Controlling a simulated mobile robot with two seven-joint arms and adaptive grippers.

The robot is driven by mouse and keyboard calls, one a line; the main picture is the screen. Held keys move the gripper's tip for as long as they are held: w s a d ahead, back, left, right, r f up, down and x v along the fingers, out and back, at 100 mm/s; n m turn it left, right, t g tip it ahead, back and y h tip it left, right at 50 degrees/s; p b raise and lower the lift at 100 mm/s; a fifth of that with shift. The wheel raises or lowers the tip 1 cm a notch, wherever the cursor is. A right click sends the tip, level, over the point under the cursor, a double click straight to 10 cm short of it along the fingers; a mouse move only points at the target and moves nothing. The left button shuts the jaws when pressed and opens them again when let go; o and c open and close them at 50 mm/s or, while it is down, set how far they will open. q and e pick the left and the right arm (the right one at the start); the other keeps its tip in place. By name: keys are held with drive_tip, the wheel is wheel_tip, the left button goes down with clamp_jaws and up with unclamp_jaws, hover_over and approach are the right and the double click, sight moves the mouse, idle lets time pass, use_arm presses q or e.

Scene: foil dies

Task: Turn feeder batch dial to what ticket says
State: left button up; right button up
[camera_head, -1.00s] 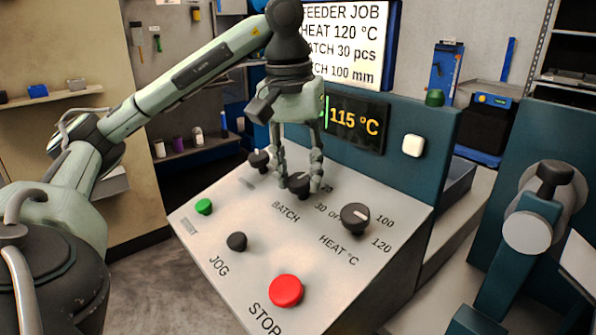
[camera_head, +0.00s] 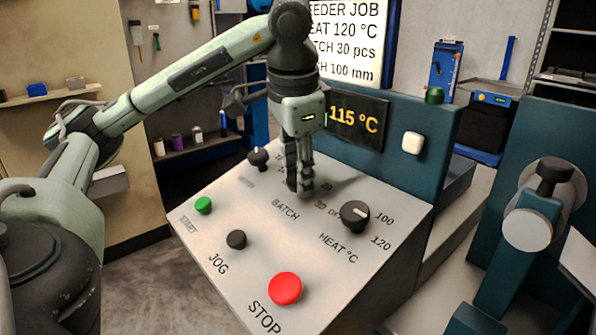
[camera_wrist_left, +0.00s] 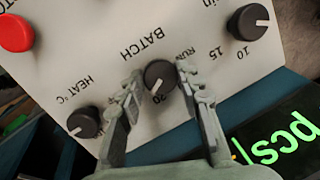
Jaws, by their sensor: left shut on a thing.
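The batch dial (camera_wrist_left: 158,75) is a dark round knob on the sloped grey panel (camera_head: 330,270). My left gripper (camera_head: 300,188) points down at it, with its fingers (camera_wrist_left: 158,80) on either side, shut on the knob. In the left wrist view the dial's pale mark seems to lie near the printed 20. In the head view the fingers hide most of the dial. The ticket (camera_head: 350,40) is a lit white sheet behind the arm, its left edge covered; it reads batch 30 pcs and heat 120 °C. My right gripper is not in view.
The heat dial (camera_head: 355,216) sits close to the right of the gripper. The red stop button (camera_head: 285,288), jog knob (camera_head: 236,240) and green start button (camera_head: 204,205) are nearer. A display (camera_head: 357,122) shows 115 °C.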

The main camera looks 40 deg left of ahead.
use_arm(q)
drive_tip(key=shift+m, duration=1)
drive_tip(key=o, duration=1.2)
drive_tip(key=shift+c, duration=0.2)
drive_tip(key=v, duration=1.2)
drive_tip(key=shift+s, duration=0.2)
drive_tip(key=shift+d, duration=0.1)
